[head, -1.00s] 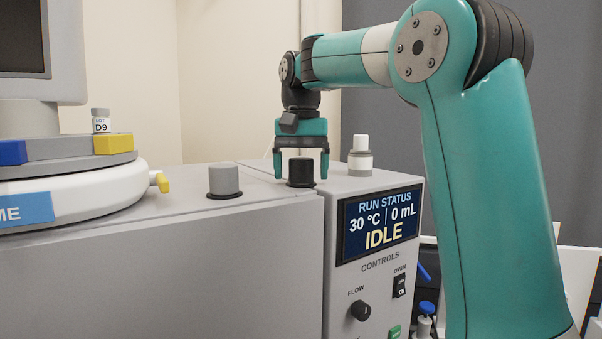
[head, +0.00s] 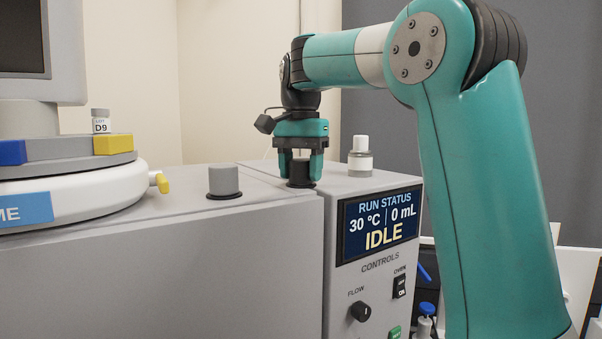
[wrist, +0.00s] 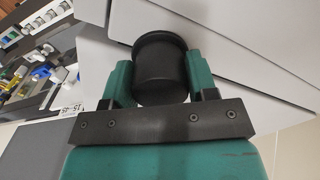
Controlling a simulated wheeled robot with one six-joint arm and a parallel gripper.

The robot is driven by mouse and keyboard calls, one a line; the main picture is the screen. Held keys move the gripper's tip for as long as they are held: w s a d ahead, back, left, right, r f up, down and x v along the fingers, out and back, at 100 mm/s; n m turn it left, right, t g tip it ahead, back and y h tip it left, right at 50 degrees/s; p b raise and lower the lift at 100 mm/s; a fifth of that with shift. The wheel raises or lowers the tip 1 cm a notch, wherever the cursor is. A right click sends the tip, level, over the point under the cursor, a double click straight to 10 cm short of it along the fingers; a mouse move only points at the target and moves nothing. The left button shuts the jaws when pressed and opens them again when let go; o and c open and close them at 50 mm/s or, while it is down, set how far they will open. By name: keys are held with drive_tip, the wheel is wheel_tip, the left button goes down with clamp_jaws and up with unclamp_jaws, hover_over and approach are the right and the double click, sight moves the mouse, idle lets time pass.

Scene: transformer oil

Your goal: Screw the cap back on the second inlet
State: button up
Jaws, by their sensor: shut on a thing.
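A black cylindrical cap (head: 301,171) sits upright on the machine top, where the dark ring of an inlet shows at its foot. My gripper (head: 301,168) points straight down over it and is shut on the cap, one finger on each side. In the wrist view the black cap (wrist: 160,72) fills the space between the two green fingers. A grey cap (head: 224,181) sits on another black-ringed inlet to the left. The threads under the black cap are hidden.
A small white-capped bottle (head: 360,158) stands right of my gripper on the machine top. The control panel's screen (head: 380,222) reads IDLE. A round turntable with a vial labelled D9 (head: 101,122) is at the left.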

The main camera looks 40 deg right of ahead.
drive_tip(key=m, duration=0.5)
drive_tip(key=shift+a, duration=0.1)
drive_tip(key=m, duration=0.3)
drive_tip(key=shift+w, duration=0.1)
drive_tip(key=o, duration=1.2)
drive_tip(key=shift+c, duration=0.2)
drive_tip(key=shift+r, duration=0.15)
wheel_tip(320, 180, up, 12)
drive_tip(key=p, duration=1.2)
